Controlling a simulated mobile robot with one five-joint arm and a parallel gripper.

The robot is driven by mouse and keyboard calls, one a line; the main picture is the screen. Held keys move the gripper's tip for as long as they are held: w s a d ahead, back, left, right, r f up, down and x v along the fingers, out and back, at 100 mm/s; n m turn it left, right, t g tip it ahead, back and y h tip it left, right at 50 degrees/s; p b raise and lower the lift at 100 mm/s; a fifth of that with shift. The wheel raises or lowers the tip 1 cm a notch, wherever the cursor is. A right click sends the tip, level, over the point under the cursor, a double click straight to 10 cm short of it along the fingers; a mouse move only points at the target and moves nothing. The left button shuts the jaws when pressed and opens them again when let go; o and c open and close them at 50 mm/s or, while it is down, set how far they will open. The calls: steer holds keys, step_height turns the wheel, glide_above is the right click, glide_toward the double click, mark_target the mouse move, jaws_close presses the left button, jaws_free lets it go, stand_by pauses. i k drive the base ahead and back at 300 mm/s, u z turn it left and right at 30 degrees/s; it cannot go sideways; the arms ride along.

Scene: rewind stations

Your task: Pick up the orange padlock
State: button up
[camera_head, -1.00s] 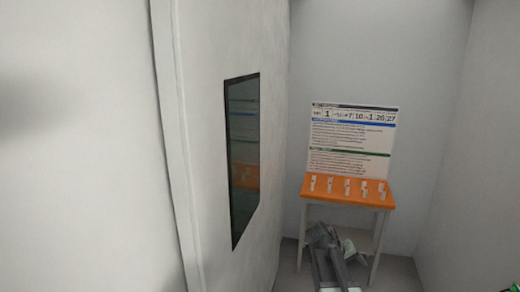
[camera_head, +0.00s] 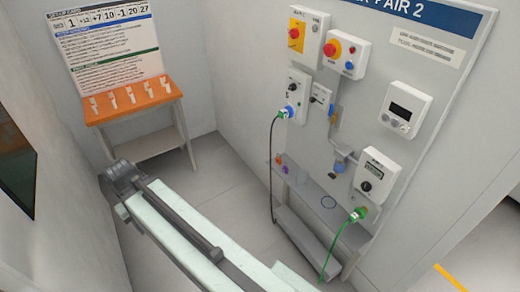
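A small orange item (camera_head: 279,159), which looks like the orange padlock, is on the narrow shelf unit at the foot of the panel wall. A small purple item (camera_head: 285,170) is just below it. Both are too small to show detail. My arm, pale green and dark grey, reaches from the bottom of the view toward the left and looks folded. It is well to the left of the orange item and apart from it. I cannot make out my gripper's fingertips.
The shelf unit (camera_head: 290,222) stands under the panel with switches and boxes. A black cable (camera_head: 271,170) and a green cable (camera_head: 338,245) hang in front. An orange-topped table (camera_head: 140,108) with white holders stands back left. Floor between is clear.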

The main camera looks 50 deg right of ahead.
mark_target(278, 161)
steer(key=z, duration=1.7)
steer(key=i, duration=1)
steer(key=u, duration=2.7)
